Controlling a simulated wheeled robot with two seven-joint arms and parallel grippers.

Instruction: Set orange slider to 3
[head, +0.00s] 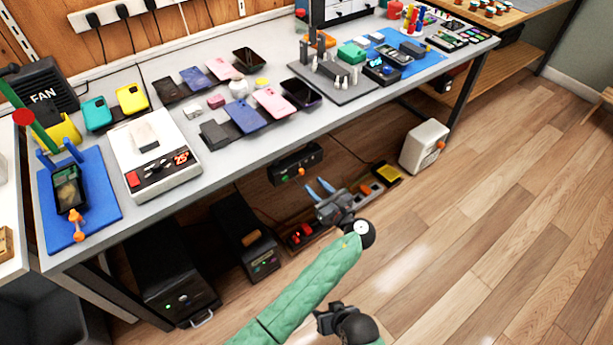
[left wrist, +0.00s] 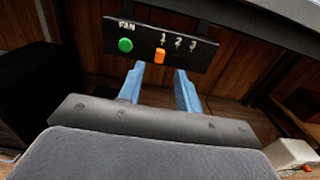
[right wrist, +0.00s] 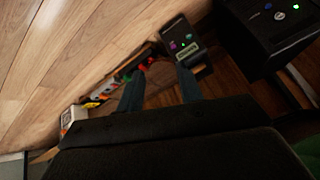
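The orange slider (left wrist: 160,56) sits on a black FAN panel (left wrist: 115,40), below the number 1 of the marks 1, 2 and 3. A round green button (left wrist: 125,45) is to its left. In the head view the panel (head: 283,168) is under the front edge of the bench, with the orange slider (head: 301,172) low on it. My left gripper (head: 318,187) is open and empty, below and in front of the panel. In the left wrist view its blue fingertips (left wrist: 160,73) are either side of the slider's line, seemingly short of it. My right gripper (right wrist: 161,74) is open and empty, low over the floor.
The wood floor (head: 500,220) at right is clear.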

